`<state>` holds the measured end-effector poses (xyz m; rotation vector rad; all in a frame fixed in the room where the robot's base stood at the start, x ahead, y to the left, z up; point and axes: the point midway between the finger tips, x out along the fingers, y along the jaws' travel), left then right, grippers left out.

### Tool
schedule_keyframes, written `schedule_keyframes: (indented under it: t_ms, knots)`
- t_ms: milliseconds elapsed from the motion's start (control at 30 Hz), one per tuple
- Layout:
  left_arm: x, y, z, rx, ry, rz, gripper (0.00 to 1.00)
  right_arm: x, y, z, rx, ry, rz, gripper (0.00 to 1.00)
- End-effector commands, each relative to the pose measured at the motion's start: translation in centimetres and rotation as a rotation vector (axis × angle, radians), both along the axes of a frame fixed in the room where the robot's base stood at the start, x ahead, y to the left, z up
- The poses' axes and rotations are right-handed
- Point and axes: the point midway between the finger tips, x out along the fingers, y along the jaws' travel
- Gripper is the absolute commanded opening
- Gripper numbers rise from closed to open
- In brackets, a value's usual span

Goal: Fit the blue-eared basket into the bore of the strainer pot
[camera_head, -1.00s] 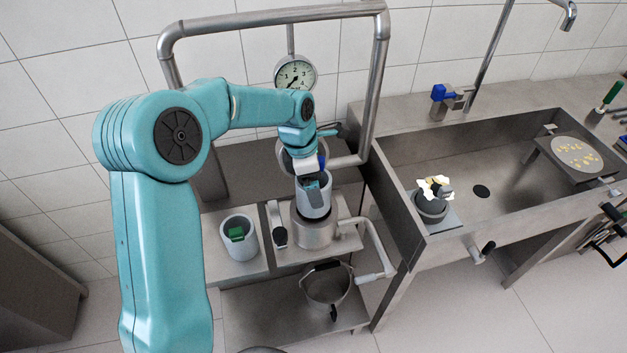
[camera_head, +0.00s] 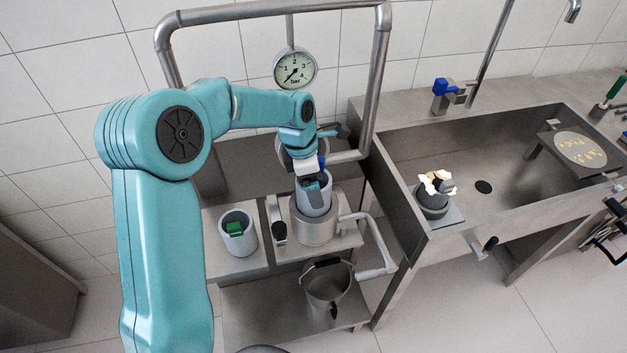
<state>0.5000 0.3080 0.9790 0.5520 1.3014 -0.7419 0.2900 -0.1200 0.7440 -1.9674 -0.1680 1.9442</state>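The blue-eared basket (camera_head: 314,200) is a light grey cylinder with a blue part inside its open top. My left gripper (camera_head: 312,180) is at the basket's top and appears shut on it, though the fingers are small and partly hidden. The basket stands roughly upright over the strainer pot (camera_head: 316,232), a metal cylinder on the stand. Its lower end is at the pot's mouth and seems to be just inside the bore; the basket hides the bore, so I cannot tell how deep. My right gripper is out of view.
A grey basket with a green ear (camera_head: 238,236) stands on the shelf to the left. A bucket (camera_head: 326,284) is on the lower shelf. A pipe frame (camera_head: 376,80) with a pressure gauge (camera_head: 295,66) rises behind. A sink (camera_head: 470,165) is at right.

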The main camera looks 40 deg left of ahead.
Motion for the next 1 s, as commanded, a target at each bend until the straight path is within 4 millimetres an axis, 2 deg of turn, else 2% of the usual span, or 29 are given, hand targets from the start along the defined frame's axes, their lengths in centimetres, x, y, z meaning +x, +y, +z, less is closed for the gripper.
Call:
schedule_keyframes:
  t_ms: [1000]
  knots:
    - [0.0, 0.0, -2.7, 0.0, 0.001, 0.0, 0.44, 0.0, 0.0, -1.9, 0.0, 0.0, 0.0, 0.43]
